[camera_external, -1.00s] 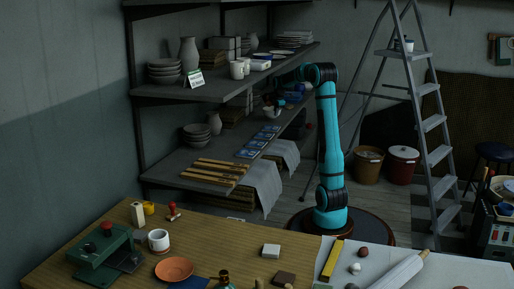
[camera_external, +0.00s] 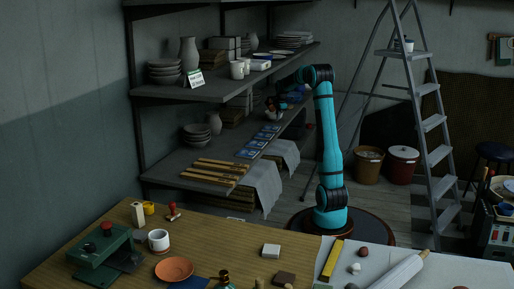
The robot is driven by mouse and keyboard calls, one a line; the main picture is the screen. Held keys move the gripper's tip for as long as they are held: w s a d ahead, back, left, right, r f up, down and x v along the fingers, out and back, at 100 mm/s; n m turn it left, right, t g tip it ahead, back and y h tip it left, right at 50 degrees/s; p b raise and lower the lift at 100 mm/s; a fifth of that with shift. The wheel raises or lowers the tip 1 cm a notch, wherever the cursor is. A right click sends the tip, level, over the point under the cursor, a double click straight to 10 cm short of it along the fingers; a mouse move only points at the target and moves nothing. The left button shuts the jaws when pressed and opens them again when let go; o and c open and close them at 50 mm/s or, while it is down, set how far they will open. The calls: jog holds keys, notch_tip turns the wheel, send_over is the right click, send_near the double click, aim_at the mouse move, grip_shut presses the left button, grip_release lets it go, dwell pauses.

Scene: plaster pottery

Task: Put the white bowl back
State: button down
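My arm stands beyond the table and bends left at the top towards the shelf rack. My gripper (camera_external: 273,104) is small and dark near the right part of the lower shelf. Its fingers are too small and shaded to tell whether they are open or hold anything. I cannot pick out the white bowl with certainty. Grey-white bowls are stacked on the upper shelf (camera_external: 210,91) at its left, and another bowl stack (camera_external: 196,134) is on the lower shelf (camera_external: 168,166), with a round piece (camera_external: 215,123) upright behind it.
White mugs (camera_external: 237,70) and a card stand (camera_external: 195,79) are on the upper shelf. Blue tiles (camera_external: 257,144), wooden strips (camera_external: 214,171) and hanging cloths are on the lower one. A ladder (camera_external: 423,100) stands right of my arm. The front table (camera_external: 215,232) holds several tools.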

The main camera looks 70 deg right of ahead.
jog(key=shift+f, duration=0.1)
jog(key=c, duration=1.6)
grip_release()
jog(key=shift+c, duration=0.2)
jog(key=v, duration=0.7)
jog(key=shift+r, duration=0.35)
